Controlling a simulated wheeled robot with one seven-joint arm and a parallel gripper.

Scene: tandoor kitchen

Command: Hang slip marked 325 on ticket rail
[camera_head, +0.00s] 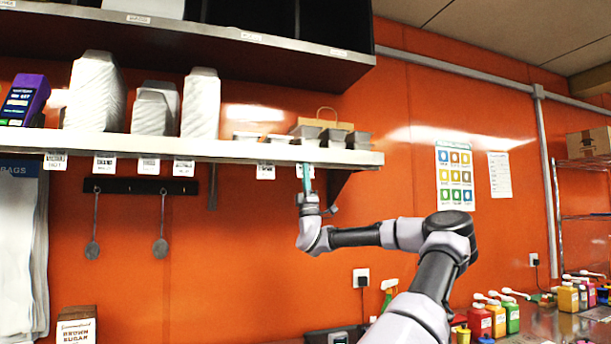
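My gripper (307,180) is raised to the front edge of the long white shelf (225,148), near its right end. A white slip (299,171) shows right behind or between its fingertips; I cannot tell whether the fingers touch or hold it. Other white slips hang in a row under the shelf edge, such as one slip (265,172) just left of my gripper and another slip (183,168) farther left. The print is too small to read, so I cannot tell which is marked 325. The finger gap is too small to judge.
Paper stacks (95,92) and small grey containers (357,139) stand on the shelf. Ladles (160,248) hang from a dark rack (140,186) below it. Sauce bottles (498,320) stand on the counter at lower right. The orange wall around my gripper is clear.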

